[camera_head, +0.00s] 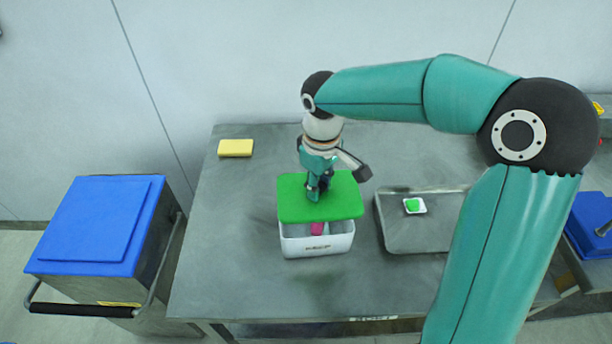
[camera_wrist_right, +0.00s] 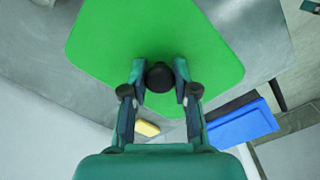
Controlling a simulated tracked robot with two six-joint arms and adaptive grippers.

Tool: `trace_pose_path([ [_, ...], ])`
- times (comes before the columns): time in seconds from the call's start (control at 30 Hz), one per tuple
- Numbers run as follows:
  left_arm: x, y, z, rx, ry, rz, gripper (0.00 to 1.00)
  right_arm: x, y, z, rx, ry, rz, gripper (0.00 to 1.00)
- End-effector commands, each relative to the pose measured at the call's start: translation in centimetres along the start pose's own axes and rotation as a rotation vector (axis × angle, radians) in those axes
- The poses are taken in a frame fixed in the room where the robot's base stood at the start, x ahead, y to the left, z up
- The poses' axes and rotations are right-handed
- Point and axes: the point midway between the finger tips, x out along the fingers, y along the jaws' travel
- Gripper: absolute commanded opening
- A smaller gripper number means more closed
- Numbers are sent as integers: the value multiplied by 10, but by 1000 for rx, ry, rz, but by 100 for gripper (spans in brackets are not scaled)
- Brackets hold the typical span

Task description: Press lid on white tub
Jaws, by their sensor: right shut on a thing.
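The white tub (camera_head: 318,246) stands on the grey table, with a dark label on its front and something pink (camera_head: 317,229) showing inside it. The green lid (camera_head: 345,197) is above the tub, and a gap shows between lid and tub at the front. My right gripper (camera_head: 314,192) is above the lid, shut on its dark knob. In the right wrist view the gripper (camera_wrist_right: 160,80) has its fingers on both sides of the black knob (camera_wrist_right: 159,76), over the green lid (camera_wrist_right: 155,35). My left gripper is in neither view.
A grey tray (camera_head: 420,240) with a small white-and-green item (camera_head: 413,205) lies right of the tub. A yellow block (camera_head: 235,147) lies at the back left of the table (camera_head: 225,220). A blue-lidded cart (camera_head: 95,225) stands left of the table.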

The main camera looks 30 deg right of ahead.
Motion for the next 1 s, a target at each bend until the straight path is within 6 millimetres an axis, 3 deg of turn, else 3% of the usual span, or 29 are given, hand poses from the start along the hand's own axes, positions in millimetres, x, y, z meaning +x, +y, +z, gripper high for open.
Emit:
trace_pose_path([
  [0.7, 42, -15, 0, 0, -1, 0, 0, 55, -7, -9, -24, -1, 0, 0],
  [1.0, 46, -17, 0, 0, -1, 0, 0, 62, -7, -9, -24, 0, 0, 0],
])
